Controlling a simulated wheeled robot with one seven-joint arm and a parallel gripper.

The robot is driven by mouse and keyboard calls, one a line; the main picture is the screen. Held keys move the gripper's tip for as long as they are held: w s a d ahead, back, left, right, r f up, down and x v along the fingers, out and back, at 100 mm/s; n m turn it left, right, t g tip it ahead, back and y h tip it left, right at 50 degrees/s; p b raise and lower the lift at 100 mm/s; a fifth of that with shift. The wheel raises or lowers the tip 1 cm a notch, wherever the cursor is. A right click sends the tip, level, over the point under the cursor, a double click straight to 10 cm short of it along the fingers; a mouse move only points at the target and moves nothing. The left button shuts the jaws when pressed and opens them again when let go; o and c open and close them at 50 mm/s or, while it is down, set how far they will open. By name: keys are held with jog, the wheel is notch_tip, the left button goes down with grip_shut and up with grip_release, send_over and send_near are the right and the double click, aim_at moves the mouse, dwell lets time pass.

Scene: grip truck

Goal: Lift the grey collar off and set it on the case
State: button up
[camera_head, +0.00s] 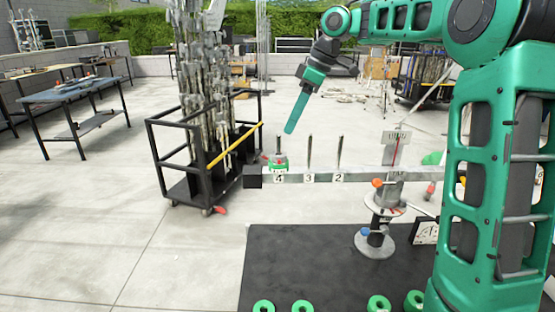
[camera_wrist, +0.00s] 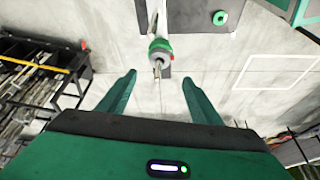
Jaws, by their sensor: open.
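A grey collar (camera_head: 279,155) sits around the upright peg over label 4 on the balance beam, on top of a green collar (camera_head: 279,167). In the wrist view the grey collar (camera_wrist: 159,47) shows from above, with green (camera_wrist: 162,57) at its edge and the peg through it. My gripper (camera_head: 291,128) is above this peg, apart from it. Its fingers are open and empty in the wrist view (camera_wrist: 158,80), with the grey collar beyond their tips. A flat dark surface (camera_head: 300,265) in front, which may be the case, carries several green collars.
The beam (camera_head: 325,174) has bare pegs over labels 3 and 2, and a dial post (camera_head: 396,165) stands to their right. A black cart (camera_head: 205,175) with tall metal stands is just left of the beam. The middle of the dark surface is clear.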

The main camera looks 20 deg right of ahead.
aim_at(280, 148)
jog(key=x, duration=1)
jog(key=shift+w+f, duration=0.1)
jog(key=shift+f, duration=0.25)
jog(key=c, duration=1.4)
jog(key=shift+r, duration=0.1)
